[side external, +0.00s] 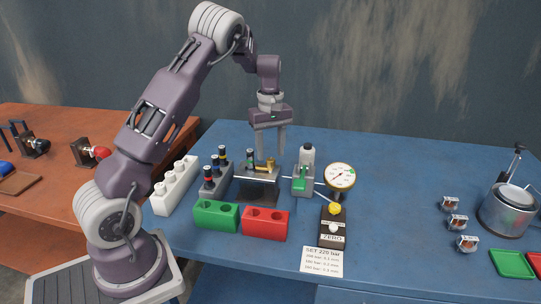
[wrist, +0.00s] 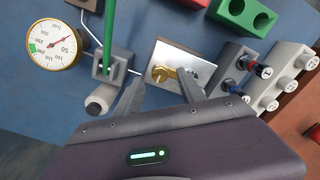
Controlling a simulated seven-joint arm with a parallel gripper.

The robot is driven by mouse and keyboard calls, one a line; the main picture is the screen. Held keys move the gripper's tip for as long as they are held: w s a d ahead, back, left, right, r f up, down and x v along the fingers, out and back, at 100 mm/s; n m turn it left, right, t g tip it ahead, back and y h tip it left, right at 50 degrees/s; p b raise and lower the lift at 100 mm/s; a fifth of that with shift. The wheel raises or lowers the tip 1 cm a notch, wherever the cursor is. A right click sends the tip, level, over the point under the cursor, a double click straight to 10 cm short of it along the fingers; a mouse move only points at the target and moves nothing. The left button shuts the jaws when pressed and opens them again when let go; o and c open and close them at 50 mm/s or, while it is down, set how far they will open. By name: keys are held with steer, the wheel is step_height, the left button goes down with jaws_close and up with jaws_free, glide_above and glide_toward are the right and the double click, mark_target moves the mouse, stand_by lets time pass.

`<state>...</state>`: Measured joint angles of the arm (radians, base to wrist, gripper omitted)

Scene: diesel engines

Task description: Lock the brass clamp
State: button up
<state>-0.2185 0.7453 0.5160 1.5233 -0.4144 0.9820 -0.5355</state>
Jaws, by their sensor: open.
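The brass clamp (side external: 270,164) sits on top of a shiny metal block (side external: 258,183) near the middle of the blue table. My gripper (side external: 268,151) is open and empty, pointing down above the block. In the wrist view its fingers (wrist: 160,84) stand on either side of the clamp. I cannot tell whether either finger touches it, nor the clamp's exact lever position.
A grey pump with a green part (side external: 303,181) and a dial gauge (side external: 340,177) stand close on the right. A rack of dark-topped injectors (side external: 215,175) is close on the left. Green (side external: 216,216) and red (side external: 265,224) holed blocks lie in front.

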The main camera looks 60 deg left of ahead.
mark_target(271, 159)
step_height(271, 159, up, 5)
steer(key=shift+f, duration=0.1)
steer(key=shift+d, duration=0.1)
steer(key=s+d+r+m+t+h, duration=0.1)
steer(key=s+d+r+m+t, duration=0.2)
steer(key=s+d+r+m, duration=0.6)
steer(key=s+d+r+m+t+y, duration=0.1)
steer(key=s+d+m, duration=0.5)
steer(key=s+d, duration=0.8)
steer(key=s+r+t, duration=0.1)
steer(key=s, duration=0.3)
steer(key=shift+s+d+m+t, duration=0.3)
steer(key=shift+m, duration=0.1)
